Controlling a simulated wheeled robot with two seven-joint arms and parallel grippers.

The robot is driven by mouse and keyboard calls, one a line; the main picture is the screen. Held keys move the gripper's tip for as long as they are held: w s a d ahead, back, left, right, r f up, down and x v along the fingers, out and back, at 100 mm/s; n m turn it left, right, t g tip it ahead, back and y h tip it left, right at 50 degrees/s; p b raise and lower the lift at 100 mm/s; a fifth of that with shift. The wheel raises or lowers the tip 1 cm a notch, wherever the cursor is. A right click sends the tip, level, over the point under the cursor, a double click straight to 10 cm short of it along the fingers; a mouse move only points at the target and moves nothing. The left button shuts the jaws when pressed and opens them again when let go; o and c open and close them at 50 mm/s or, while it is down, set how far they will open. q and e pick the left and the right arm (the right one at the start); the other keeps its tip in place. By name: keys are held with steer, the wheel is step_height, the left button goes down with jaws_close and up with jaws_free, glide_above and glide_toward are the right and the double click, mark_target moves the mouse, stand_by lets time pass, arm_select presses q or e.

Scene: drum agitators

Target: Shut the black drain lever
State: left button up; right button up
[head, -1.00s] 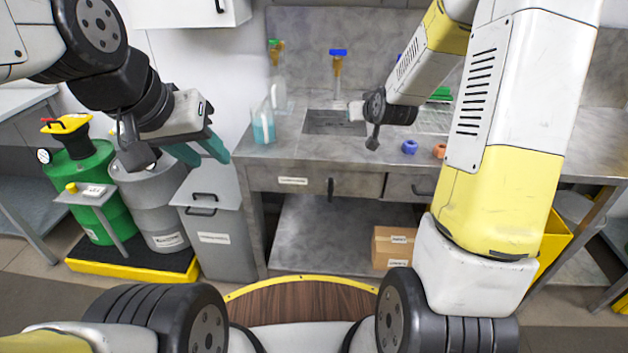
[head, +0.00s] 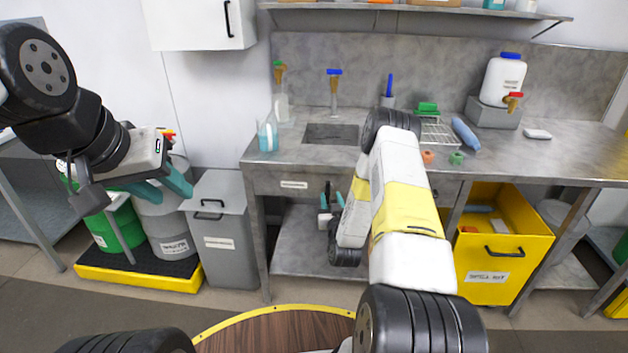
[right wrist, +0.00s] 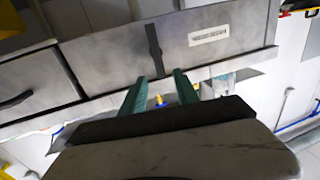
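The black drain lever (head: 328,189) is on the front of the steel sink bench, below the sink, and points downward. In the right wrist view the lever (right wrist: 153,48) stands against the grey front panel, its lower end by the gap between my fingertips. My right gripper (head: 332,194) is low in front of the bench, with its teal fingers pointing up at the lever. In the right wrist view the gripper (right wrist: 164,76) is open with nothing clasped; whether it touches the lever I cannot tell. My left gripper (head: 170,184) is open and empty, left of the bench.
Drawer handles project from the bench front.

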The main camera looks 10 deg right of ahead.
mark_target(328, 188)
steer(key=w, duration=0.7)
steer(key=shift+w+d+f, duration=0.1)
steer(key=shift+w+d, duration=0.25)
jaws_close()
